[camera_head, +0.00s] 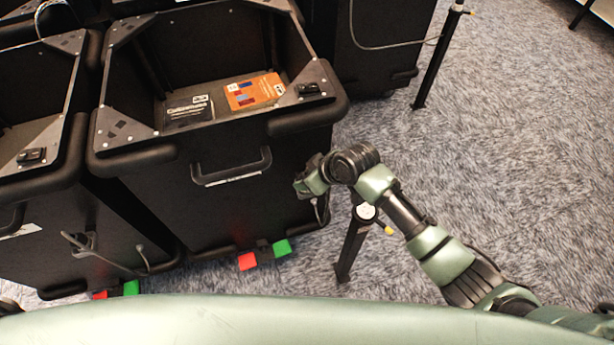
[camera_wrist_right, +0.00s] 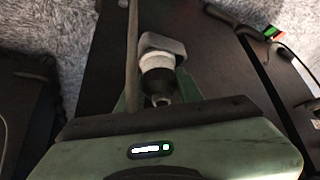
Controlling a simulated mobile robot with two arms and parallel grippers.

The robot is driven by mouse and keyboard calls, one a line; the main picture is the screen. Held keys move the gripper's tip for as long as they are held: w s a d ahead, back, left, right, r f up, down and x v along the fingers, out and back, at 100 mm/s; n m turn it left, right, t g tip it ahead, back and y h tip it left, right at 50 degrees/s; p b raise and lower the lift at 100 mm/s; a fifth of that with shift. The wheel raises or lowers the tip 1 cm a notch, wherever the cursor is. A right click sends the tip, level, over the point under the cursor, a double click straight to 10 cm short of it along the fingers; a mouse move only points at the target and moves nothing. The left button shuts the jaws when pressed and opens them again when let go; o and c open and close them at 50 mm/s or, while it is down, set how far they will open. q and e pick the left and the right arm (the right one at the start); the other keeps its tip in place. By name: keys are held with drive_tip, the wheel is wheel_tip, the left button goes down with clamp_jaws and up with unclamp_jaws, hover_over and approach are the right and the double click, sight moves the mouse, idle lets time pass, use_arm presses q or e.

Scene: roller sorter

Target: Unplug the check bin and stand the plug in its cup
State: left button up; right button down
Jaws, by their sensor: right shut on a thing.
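My right gripper (camera_head: 310,187) is at the front right side of the middle black bin (camera_head: 240,190), to the right of its handle. In the right wrist view it is shut on a plug (camera_wrist_right: 158,62) with a grey block end and a pale ring. A cable (camera_wrist_right: 132,50) runs beside the plug. In the head view my gripper hides most of the plug, and I cannot tell whether it is seated in a socket. I cannot make out the cup. My left gripper is out of view.
Two booklets (camera_head: 254,91) lie in the middle bin. Another black bin (camera_head: 70,215) with a cable on its front stands at left. A black post (camera_head: 352,245) with a yellow lever stands close under my right forearm.

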drive_tip(key=shift+s+f, duration=0.2)
drive_tip(key=shift+f, duration=0.15)
drive_tip(key=c, duration=1.1)
unclamp_jaws()
drive_tip(key=shift+d, duration=0.1)
drive_tip(key=shift+o, duration=1.2)
drive_tip(key=shift+f, duration=0.1)
drive_tip(key=shift+s+f, duration=0.1)
drive_tip(key=shift+s, duration=0.05)
drive_tip(key=w+v, duration=0.1)
drive_tip(key=v, duration=0.7)
drive_tip(key=shift+r+p, duration=0.35)
drive_tip(key=shift+r, duration=0.1)
drive_tip(key=shift+s, duration=0.15)
